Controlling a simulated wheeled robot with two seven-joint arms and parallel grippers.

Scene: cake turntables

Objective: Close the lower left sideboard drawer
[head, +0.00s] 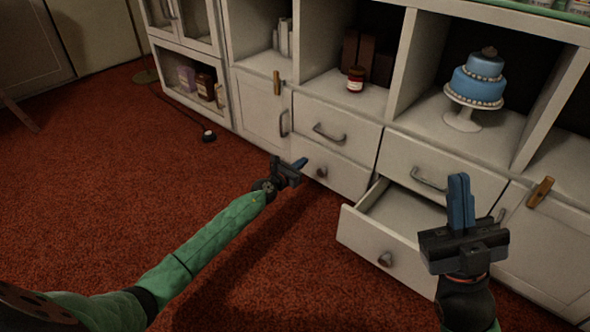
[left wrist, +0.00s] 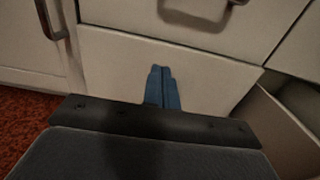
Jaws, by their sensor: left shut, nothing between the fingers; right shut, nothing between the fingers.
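The lower left drawer (head: 338,172) of the white sideboard has a plain front with a round knob. Its front looks flush, or nearly flush, with the sideboard. My left gripper (head: 301,163) is shut and empty at the left part of this front. In the left wrist view my shut blue fingers (left wrist: 161,72) point at the drawer front (left wrist: 115,62); whether they touch it I cannot tell. The knob is not visible there. My right gripper (head: 459,177) is shut and empty, its fingers pointing up in front of the lower right drawer.
The lower right drawer (head: 375,245) stands pulled out, its side also showing in the left wrist view (left wrist: 275,125). A blue cake (head: 476,84) on a white stand and a red jar (head: 356,79) sit on shelves above. Red carpet to the left is mostly clear.

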